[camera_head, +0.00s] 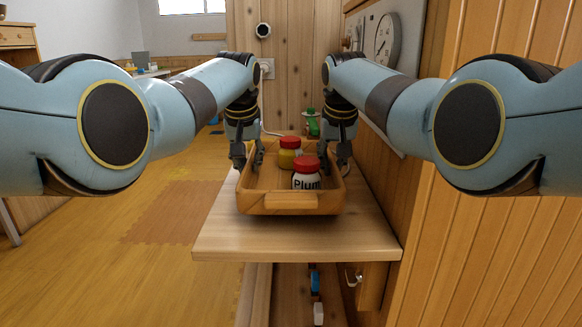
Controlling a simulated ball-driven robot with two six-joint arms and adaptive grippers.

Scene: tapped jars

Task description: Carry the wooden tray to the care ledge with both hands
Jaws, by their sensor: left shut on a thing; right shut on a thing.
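The wooden tray (280,204) is at the middle of the view, over a pale wooden ledge (300,240). Whether it touches the ledge cannot be told. In the tray stand a white jar with a red lid and the word "Plum" (306,181) and, behind it, a yellow jar with a red lid (288,159). My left gripper (246,160) is shut on the tray's left wall. My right gripper (340,160) is shut on the tray's right wall. Both jars look upright. The fingertips inside the tray are partly hidden.
A green item (313,125) stands behind the tray near the back wall. A clock (386,38) hangs on the right wall, close to my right arm. Hooks with small hanging items (316,280) are below the ledge. Open floor (110,260) lies to the left.

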